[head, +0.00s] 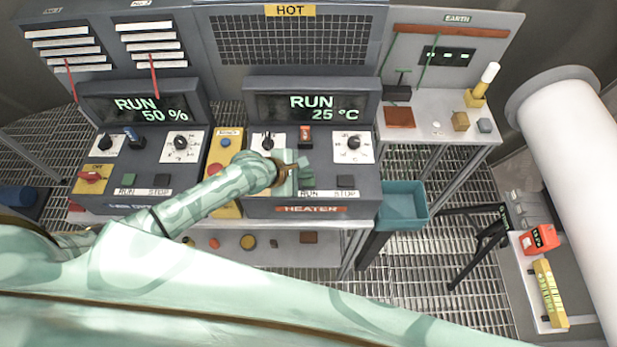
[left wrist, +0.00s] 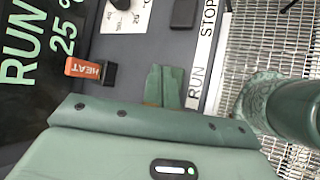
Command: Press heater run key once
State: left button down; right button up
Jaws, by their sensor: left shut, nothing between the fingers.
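The heater console (head: 310,209) stands in the middle of the head view, its display (head: 312,106) reading RUN 25 °C. Its green run key (head: 307,182) sits above the RUN label, left of the dark stop key (head: 345,181). My left gripper (head: 301,164) is shut and empty, with its tips close by the run key at its upper left. In the left wrist view the closed fingers (left wrist: 165,72) are over the panel beside the RUN label (left wrist: 195,80), and the run key is hidden. Whether they touch it I cannot tell. My right gripper is not in view.
An orange HEAT switch (head: 305,134) and a knob (head: 353,143) are near the fingers. A second console (head: 140,203) reading RUN 50 % stands left, past a yellow strip with a red button (head: 215,169). A blue bin (head: 403,203) hangs at the right.

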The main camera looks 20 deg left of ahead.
aim_at(305, 182)
pick_arm(q)
notch_tip(305, 182, up, 3)
jog(key=p, duration=0.2)
jog(key=shift+f+p, duration=0.2)
jog(key=shift+p, duration=0.15)
jog(key=shift+r, duration=1.05)
